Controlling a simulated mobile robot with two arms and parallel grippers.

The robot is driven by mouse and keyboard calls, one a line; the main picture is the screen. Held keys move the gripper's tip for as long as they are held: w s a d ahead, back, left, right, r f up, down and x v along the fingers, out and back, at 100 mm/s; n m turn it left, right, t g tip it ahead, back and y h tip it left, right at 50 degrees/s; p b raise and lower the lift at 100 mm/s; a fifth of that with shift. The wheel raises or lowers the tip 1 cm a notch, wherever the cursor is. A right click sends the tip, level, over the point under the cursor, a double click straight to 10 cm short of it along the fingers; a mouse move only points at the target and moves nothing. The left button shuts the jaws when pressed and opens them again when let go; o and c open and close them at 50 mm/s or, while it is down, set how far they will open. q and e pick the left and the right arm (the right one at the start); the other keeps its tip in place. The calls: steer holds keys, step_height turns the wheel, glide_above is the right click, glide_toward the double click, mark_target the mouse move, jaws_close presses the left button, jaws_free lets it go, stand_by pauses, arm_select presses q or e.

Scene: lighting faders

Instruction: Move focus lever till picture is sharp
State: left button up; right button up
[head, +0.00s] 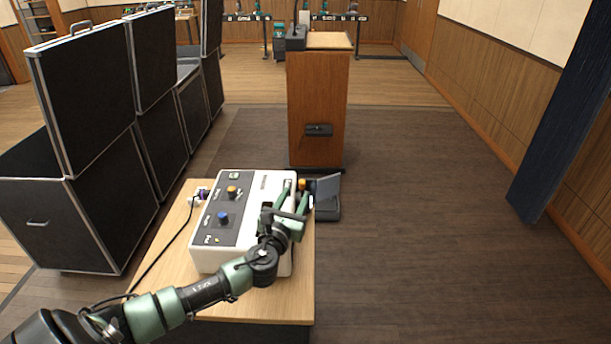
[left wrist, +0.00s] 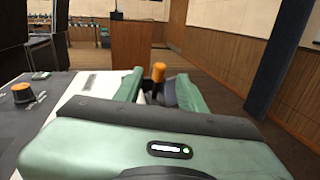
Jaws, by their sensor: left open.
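A white control box (head: 257,190) with a grey panel stands on a small wooden table. An orange-topped lever (head: 302,184) shows at the box's right side, and I take it for the focus lever. My left gripper (head: 297,192) is open over the right part of the box. In the left wrist view the orange lever top (left wrist: 158,72) stands upright between the two green fingers of the gripper (left wrist: 157,84), with gaps visible. The lever's lower part is hidden. A small tilted dark screen (head: 327,188) stands right of the box; its picture is not readable. My right gripper is out of view.
An orange knob (head: 232,191) and a blue knob (head: 223,218) sit on the panel. A black cable runs along the wooden table (head: 190,240). Black cases (head: 80,110) stand left, a wooden lectern (head: 318,90) behind. The floor to the right is clear.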

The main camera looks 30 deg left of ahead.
mark_target(301, 183)
arm_select(q)
steer(key=x, duration=0.7)
steer(key=shift+w+a+r, duration=0.1)
steer(key=shift+w, duration=0.2)
jaws_close()
stand_by(1.2)
